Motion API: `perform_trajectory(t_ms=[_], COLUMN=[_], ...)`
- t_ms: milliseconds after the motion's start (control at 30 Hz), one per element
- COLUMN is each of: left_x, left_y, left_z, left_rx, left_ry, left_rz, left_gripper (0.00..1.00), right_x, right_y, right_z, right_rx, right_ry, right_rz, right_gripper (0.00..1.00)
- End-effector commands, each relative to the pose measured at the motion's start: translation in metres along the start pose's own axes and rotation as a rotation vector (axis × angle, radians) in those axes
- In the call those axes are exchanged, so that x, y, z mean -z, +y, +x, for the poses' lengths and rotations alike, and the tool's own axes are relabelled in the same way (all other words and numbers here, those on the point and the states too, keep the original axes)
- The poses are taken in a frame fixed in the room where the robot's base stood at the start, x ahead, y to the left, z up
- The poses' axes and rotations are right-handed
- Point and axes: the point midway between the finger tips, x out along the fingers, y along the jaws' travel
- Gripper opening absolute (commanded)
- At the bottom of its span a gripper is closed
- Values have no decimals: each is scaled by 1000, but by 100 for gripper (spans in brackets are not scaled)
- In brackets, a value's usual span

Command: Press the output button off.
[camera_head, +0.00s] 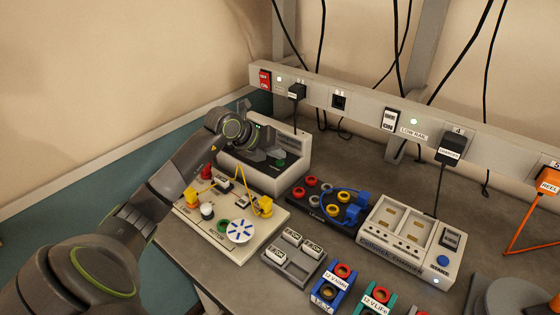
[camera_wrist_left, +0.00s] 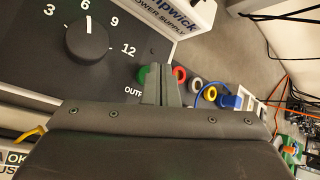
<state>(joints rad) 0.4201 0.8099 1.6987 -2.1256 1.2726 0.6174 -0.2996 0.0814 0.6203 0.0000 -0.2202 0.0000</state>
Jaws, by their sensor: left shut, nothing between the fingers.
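The power supply (camera_head: 294,149) is a pale box with a dark front panel at the back left of the bench. In the left wrist view its panel (camera_wrist_left: 35,65) shows a black knob (camera_wrist_left: 87,40) with the numbers 3, 6, 9 and 12. The green output button (camera_wrist_left: 143,75) sits by a partly hidden "OUTP" label. My left gripper (camera_head: 273,156) is in front of the panel. Its fingers (camera_wrist_left: 158,76) are shut and empty, and partly cover the button. I cannot tell whether they touch it. My right gripper is not in view.
A board with yellow clips and a motor (camera_head: 239,231) lies below my left arm. A terminal block with a blue plug (camera_head: 351,209) and a charger (camera_head: 447,241) stand to the right. Battery packs (camera_head: 335,285) are in front. A socket rail (camera_head: 370,110) runs behind.

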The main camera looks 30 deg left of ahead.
Motion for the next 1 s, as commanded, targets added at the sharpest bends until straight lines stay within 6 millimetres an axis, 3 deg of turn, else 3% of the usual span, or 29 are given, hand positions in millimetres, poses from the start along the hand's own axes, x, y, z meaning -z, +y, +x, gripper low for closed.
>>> perform_trajectory(t_ms=[600, 1000], left_x=[-30, -30], left_y=[-30, -30], left_z=[-40, -42], left_rx=[0, 0], left_ry=[-1, -1], left_rz=[2, 1], left_gripper=[0, 0], right_x=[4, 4], right_y=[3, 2], right_z=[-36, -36], right_rx=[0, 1], right_ry=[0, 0], right_rz=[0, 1], right_gripper=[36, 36])
